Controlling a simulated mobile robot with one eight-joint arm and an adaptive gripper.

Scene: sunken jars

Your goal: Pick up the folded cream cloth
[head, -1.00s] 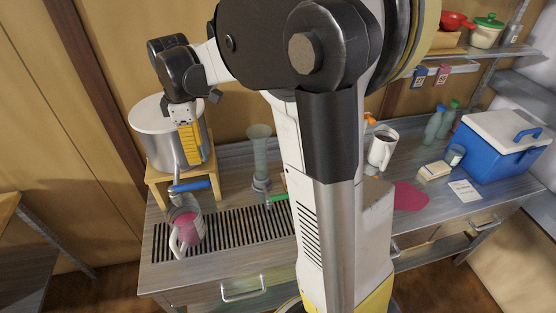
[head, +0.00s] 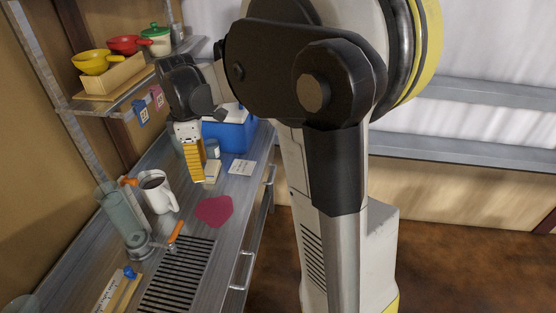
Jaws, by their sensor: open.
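The folded cream cloth (head: 214,171) lies on the grey counter, in front of the blue cooler. It is small in the picture, and my gripper hides part of its left side. My gripper (head: 196,179) points down, its yellow-orange finger side facing the camera. It overlaps the cloth's left edge in this view. I cannot tell its height above the counter, and no contact shows. The jaws are open, and I see nothing between them.
A small jar (head: 213,149) and the blue cooler (head: 238,135) stand behind the cloth. A white card (head: 241,167) lies to its right, a dark pink patch (head: 215,210) nearer. A white mug (head: 157,193) and glass dispenser (head: 121,216) stand left. A shelf (head: 118,100) hangs above.

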